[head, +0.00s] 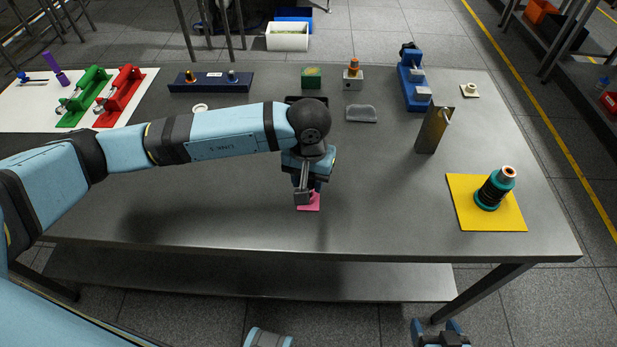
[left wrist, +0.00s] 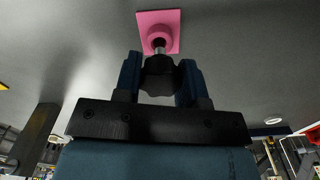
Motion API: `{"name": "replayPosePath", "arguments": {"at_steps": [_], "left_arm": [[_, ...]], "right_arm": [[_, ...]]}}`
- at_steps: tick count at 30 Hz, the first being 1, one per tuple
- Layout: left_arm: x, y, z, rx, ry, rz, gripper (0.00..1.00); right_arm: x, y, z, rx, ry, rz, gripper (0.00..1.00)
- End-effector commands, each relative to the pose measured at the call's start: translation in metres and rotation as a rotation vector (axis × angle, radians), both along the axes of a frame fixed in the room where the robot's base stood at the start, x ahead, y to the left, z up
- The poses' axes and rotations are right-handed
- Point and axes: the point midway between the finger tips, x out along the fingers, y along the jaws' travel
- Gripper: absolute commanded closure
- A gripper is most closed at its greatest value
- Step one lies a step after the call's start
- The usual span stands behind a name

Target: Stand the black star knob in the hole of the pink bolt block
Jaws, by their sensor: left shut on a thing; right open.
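The pink bolt block (head: 313,205) lies on the table near its front middle, partly hidden by my left gripper in the head view. In the left wrist view the pink block (left wrist: 172,20) shows a flat square base with a round raised boss. My left gripper (head: 305,196) is shut on the black star knob (left wrist: 160,78). The knob's metal stud points at the boss and meets it in the picture; I cannot tell whether the tip is inside the hole. My right gripper (head: 440,332) is open and empty, below the table's front edge.
A teal and black spool-like part (head: 490,192) stands on a yellow mat (head: 505,218) at the right. A brown upright plate (head: 432,132) and a blue fixture (head: 412,85) stand behind it. Several small parts line the back edge. The table's front left is clear.

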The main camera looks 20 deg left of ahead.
Motion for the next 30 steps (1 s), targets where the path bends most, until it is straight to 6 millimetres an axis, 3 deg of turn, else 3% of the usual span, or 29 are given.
{"name": "replayPosePath", "arguments": {"at_steps": [30], "left_arm": [[0.000, 0.000, -0.023, 0.000, 0.000, 0.000, 0.90]], "right_arm": [[-0.001, 0.001, -0.031, 0.000, 0.006, 0.000, 0.27]]}}
